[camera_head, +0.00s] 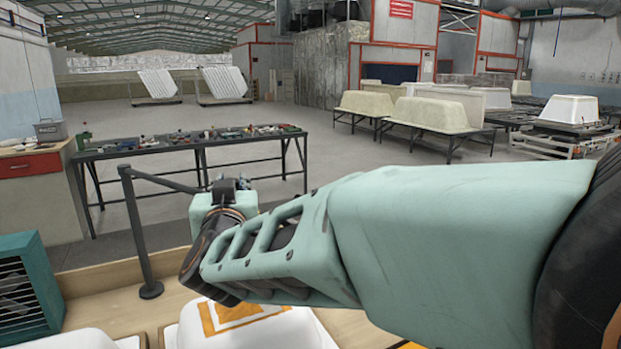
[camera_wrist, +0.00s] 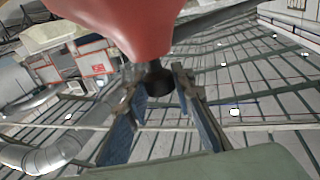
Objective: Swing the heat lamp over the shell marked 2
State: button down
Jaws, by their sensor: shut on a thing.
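A red rounded body (camera_wrist: 118,22), which looks like the heat lamp's shade, fills the top of the wrist view. A short dark stub (camera_wrist: 159,76) sticks out below it. My gripper (camera_wrist: 157,92) has its two fingers on either side of this stub and is shut on it. In the head view my arm reaches left above the white shells, and no lamp can be made out there. One white shell (camera_head: 291,326) with an orange and white marking lies below my arm; its number cannot be read. Another white shell (camera_head: 78,339) is at the lower left, mostly cut off.
The shells rest on a wooden surface (camera_head: 105,285). A teal slatted unit (camera_head: 28,285) stands at its left edge, and a dark post (camera_head: 137,225) rises behind. A long table (camera_head: 180,148) with small items stands farther back. Open floor lies beyond.

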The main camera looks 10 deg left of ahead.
jog(key=c, duration=1.6)
grip_release()
